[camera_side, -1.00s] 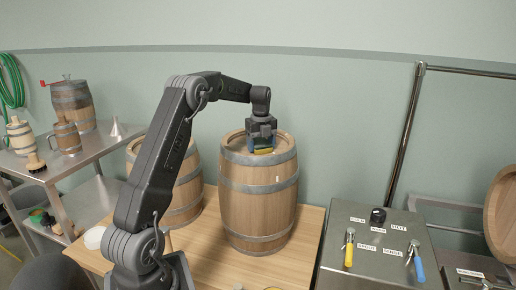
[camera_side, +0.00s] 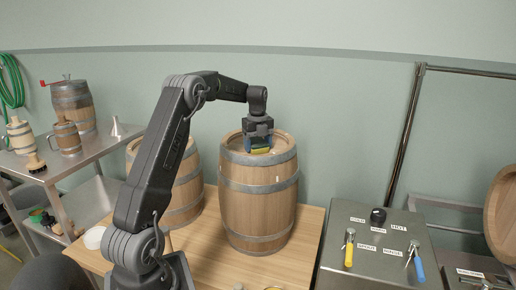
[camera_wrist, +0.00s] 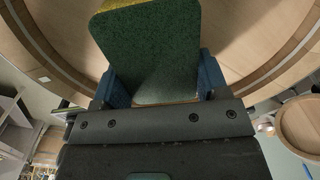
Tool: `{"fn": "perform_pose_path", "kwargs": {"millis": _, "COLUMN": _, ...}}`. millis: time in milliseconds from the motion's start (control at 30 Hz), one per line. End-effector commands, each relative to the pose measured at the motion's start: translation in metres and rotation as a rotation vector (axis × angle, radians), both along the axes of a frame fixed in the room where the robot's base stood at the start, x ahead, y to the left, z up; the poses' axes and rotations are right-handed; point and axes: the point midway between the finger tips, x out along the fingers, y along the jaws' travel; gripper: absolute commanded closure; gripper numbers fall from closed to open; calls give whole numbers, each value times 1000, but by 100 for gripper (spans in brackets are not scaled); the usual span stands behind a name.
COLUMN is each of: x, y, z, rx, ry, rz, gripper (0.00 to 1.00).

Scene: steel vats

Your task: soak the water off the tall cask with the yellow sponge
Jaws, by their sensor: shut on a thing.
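The tall cask (camera_side: 258,198), wooden with grey metal hoops, stands upright on a wooden table. My gripper (camera_side: 258,142) points down at the cask's top and is shut on the yellow sponge (camera_side: 260,150). In the wrist view the sponge (camera_wrist: 150,50) shows a dark green face with a yellow edge, between my blue fingers (camera_wrist: 160,85). The sponge is at the cask head, but I cannot tell whether it touches the wood. No water can be made out on the cask head; the sponge and gripper cover part of it.
A second barrel (camera_side: 183,190) stands close on the left, behind my arm. A steel panel with levers (camera_side: 375,255) is at the right of the table (camera_side: 308,240). A metal shelf (camera_side: 70,165) with small casks, mugs and a funnel is at the left.

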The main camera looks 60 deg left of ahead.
Motion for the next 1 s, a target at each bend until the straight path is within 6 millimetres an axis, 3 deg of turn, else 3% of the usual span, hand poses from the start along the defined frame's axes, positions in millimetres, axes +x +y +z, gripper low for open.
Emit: {"fn": "perform_pose_path", "kwargs": {"millis": 1000, "x": 9, "y": -8, "z": 0, "rx": 0, "ry": 0, "rz": 0, "gripper": 51}}
